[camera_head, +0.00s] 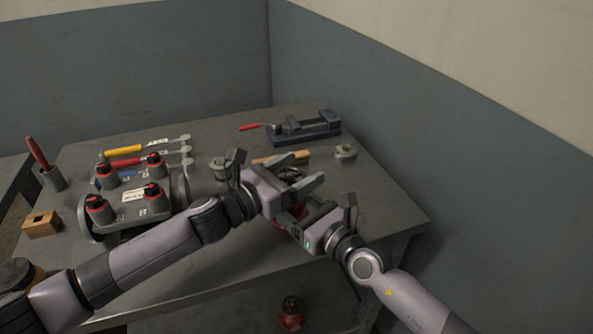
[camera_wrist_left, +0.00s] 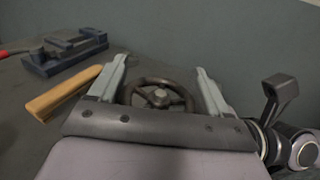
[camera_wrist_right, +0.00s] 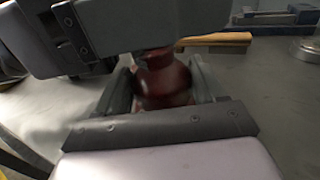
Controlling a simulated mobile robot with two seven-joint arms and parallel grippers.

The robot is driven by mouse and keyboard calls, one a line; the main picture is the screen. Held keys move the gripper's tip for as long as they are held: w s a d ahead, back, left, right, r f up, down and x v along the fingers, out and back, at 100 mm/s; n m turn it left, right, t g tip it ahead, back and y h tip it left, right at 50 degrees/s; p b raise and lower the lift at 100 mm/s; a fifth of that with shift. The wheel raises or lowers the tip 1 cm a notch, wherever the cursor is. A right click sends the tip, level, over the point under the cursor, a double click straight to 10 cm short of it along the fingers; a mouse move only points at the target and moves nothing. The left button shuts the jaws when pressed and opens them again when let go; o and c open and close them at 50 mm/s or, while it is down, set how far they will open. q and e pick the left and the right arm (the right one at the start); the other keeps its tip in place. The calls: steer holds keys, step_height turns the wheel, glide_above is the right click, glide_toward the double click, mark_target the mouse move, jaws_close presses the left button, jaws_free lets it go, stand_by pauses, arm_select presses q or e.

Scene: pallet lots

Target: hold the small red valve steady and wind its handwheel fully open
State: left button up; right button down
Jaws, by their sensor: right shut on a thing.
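The small red valve (camera_head: 277,223) stands upright near the table's front edge, mostly hidden by my grippers in the head view. My right gripper (camera_wrist_right: 160,72) is shut around its red body (camera_wrist_right: 163,85) in the right wrist view, one finger on each side. The valve's dark spoked handwheel (camera_wrist_left: 160,95) lies between the fingers of my left gripper (camera_wrist_left: 165,75) in the left wrist view. The left fingers are apart, one on each side of the rim, with a gap showing. In the head view the left gripper (camera_head: 305,170) is above the right one.
A blue vise (camera_head: 305,127) with a red handle, a wooden-handled piece (camera_head: 282,158) and a round metal part (camera_head: 345,152) lie behind. A manifold (camera_head: 130,205) with several red-black knobs stands left. Another red fitting (camera_head: 290,313) is below the table. Walls close the back and right.

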arm_select(q)
steer(key=shift+f+n+t+y, duration=0.1)
steer(key=shift+n+t+y, duration=0.3)
steer(key=shift+t, duration=0.1)
steer(key=shift+n+t+y, duration=0.3)
steer(key=shift+y, duration=0.1)
steer(key=n+t+y, duration=0.1)
steer(key=y, duration=0.1)
steer(key=n+t+y, duration=0.1)
steer(key=n+y, duration=0.1)
steer(key=shift+w+a+t, duration=0.15)
steer(key=shift+t, duration=0.25)
steer(key=shift+w+a+n+t+y, duration=0.15)
steer(key=shift+n+t+y, duration=0.2)
steer(key=shift+n+y, duration=0.65)
steer(key=shift+s+a+n+t+y, duration=0.25)
steer(key=shift+n+y, duration=0.35)
steer(key=shift+y, duration=0.75)
steer(key=shift+w+a+n+t+y, duration=0.1)
steer(key=shift+w+n+t+y, duration=0.25)
steer(key=shift+n+y, duration=0.65)
steer(key=shift+s+y, duration=0.1)
steer(key=shift+y, duration=0.15)
steer(key=o, duration=1)
